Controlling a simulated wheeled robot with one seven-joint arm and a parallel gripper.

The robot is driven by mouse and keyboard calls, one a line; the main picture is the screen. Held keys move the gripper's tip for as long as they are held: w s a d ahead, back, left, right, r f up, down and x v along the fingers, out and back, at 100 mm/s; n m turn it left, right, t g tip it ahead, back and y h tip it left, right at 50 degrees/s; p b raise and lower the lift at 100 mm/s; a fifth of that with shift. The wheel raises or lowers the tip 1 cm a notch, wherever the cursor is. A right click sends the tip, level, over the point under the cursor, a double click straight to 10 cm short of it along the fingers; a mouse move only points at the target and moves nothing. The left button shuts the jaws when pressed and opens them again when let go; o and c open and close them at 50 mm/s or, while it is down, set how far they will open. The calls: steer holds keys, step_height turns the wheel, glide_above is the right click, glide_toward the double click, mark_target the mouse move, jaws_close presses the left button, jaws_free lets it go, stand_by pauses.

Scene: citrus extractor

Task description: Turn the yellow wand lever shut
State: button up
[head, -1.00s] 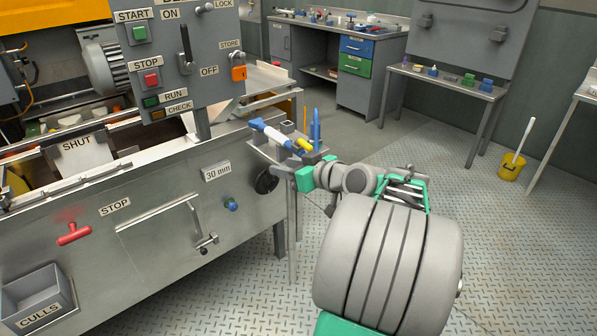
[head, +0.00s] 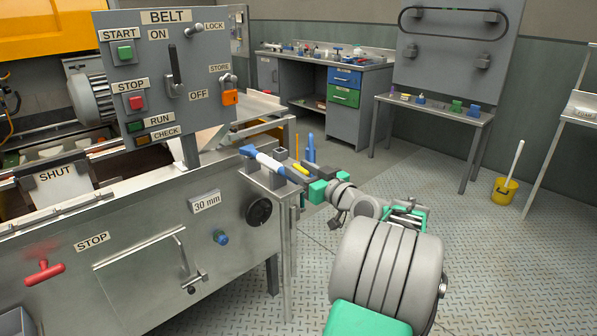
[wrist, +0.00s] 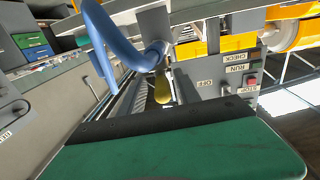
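A blue and white wand (head: 268,163) lies in a grey holder on a small stand at the end of the machine. A small yellow lever (head: 300,170) shows at the wand's near end, and in the wrist view a yellow piece (wrist: 162,90) hangs by a thick blue curved part (wrist: 118,30). My gripper (head: 297,178), teal with dark fingers, is at the right side of the stand, close to the wand and lever. The finger gap is hidden, so I cannot tell whether it touches the lever or is open.
Upright blue pieces (head: 310,148) stand just behind the lever. The grey machine front (head: 150,250) with a black knob (head: 259,210) is to the left. The belt panel (head: 165,80) rises above it.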

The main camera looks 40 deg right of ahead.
jaws_close()
steer(key=shift+a, duration=0.1)
stand_by(0.3)
steer(key=shift+a, duration=0.2)
steer(key=shift+d, duration=0.2)
